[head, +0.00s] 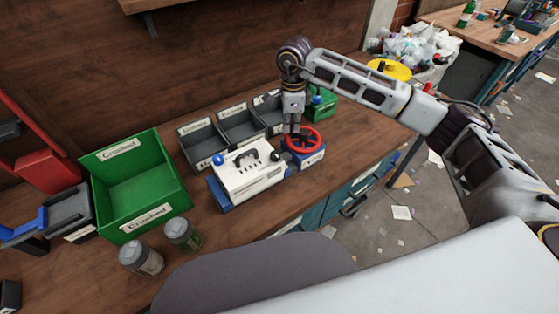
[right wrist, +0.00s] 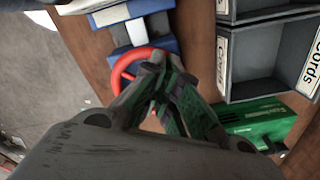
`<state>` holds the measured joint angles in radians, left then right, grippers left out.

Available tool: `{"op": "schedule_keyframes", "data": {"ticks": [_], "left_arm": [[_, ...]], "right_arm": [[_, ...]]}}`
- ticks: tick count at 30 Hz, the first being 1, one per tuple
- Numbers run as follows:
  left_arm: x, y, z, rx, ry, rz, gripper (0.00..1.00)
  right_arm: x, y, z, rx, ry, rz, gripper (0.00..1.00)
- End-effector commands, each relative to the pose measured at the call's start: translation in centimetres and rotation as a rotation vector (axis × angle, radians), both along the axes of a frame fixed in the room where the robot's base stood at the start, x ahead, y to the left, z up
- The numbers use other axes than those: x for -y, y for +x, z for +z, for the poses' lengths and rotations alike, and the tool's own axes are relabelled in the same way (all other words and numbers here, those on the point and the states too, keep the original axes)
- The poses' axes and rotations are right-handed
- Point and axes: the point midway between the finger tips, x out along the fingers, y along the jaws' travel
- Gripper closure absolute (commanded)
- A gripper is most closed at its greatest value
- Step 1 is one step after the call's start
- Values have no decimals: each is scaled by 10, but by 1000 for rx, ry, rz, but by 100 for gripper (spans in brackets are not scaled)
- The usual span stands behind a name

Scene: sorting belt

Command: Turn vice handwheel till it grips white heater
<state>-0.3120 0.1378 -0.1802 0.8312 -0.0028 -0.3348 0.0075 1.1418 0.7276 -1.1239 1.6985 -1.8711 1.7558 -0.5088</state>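The white heater (head: 240,180), a boxy white body with a black handle and a blue knob on top, sits on the blue vice (head: 313,160) on the bench. The vice's red handwheel (head: 318,137) is at the heater's right. My right gripper (head: 293,138) points down at the wheel's left side. In the right wrist view its fingers (right wrist: 158,64) converge at the rim of the handwheel (right wrist: 119,75) and look shut on it; the fingertips hide part of the rim. Whether the jaws touch the heater cannot be told. My left gripper is not in view.
Several grey bins (head: 203,143) line the back of the heater. A green box (head: 322,106) stands behind the wheel.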

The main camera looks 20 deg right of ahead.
Motion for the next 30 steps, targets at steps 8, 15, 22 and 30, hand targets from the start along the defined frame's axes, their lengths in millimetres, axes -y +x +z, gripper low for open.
{"op": "schedule_keyframes", "data": {"ticks": [8,15,22,30], "left_arm": [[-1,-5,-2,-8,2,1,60],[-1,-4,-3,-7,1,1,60],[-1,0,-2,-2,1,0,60],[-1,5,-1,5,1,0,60]], "right_arm": [[-5,-5,1,5,7,6,100],[-6,-9,0,2,8,8,100],[-6,-10,0,-1,7,8,100],[-6,-12,-1,-2,7,8,100]]}}
